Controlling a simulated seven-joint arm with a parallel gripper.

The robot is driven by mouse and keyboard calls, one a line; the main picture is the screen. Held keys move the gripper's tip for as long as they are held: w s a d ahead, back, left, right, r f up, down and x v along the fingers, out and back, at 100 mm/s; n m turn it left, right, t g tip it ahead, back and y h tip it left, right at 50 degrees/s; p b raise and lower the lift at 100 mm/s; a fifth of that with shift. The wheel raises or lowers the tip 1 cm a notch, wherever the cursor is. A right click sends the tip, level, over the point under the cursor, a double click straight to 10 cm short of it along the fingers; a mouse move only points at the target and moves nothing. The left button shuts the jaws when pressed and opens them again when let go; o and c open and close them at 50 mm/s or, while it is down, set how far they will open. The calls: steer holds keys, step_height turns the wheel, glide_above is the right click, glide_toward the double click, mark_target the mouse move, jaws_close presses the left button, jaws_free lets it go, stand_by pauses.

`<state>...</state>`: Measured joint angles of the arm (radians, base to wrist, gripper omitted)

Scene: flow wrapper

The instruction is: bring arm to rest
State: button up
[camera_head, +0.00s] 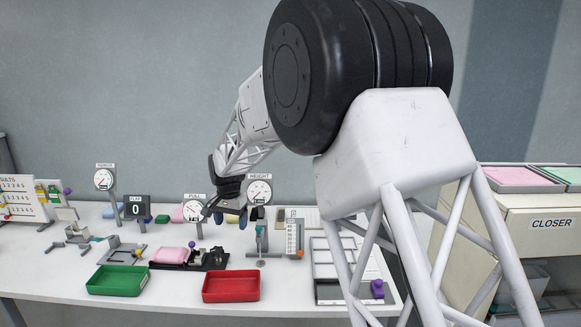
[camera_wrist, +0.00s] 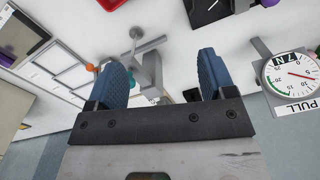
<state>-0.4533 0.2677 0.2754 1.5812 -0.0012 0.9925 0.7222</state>
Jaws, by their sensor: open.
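My gripper (camera_wrist: 160,78) shows in the wrist view with its two blue fingers spread apart and nothing between them. In the head view my gripper (camera_head: 231,216) hangs above the white table (camera_head: 60,268), near the back, between the PULL gauge (camera_head: 195,208) and the HEIGHT gauge (camera_head: 259,191). In the wrist view the PULL gauge (camera_wrist: 291,75) stands to the right of the fingers, apart from them. My arm's large links cover the right middle of the head view and hide part of the table.
A green tray (camera_head: 118,281) and a red tray (camera_head: 231,286) stand at the table's front. A pink packet (camera_head: 170,255) lies on a black fixture behind them. A small stand (camera_head: 262,250) is close to my gripper. The CLOSER cabinet (camera_head: 535,225) stands at right.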

steer(key=s+d+r+n+t, duration=0.1)
steer(key=s+d+r, duration=0.5)
steer(key=s+d, duration=0.6)
steer(key=s+d+r, duration=0.7)
steer(key=s+d, duration=0.3)
steer(key=d, duration=0.4)
steer(key=s+d+f, duration=0.1)
steer(key=s+d, duration=0.3)
steer(key=s, duration=0.4)
steer(key=s+d+f+n+t, duration=0.1)
steer(key=s+d, duration=0.3)
steer(key=s, duration=0.5)
steer(key=s+d+f, duration=0.2)
steer(key=s+d, duration=0.2)
steer(key=s, duration=0.5)
steer(key=shift+s+d+n, duration=0.15)
steer(key=shift+s+n, duration=0.1)
steer(key=shift+n, duration=0.15)
steer(key=shift+w, duration=0.1)
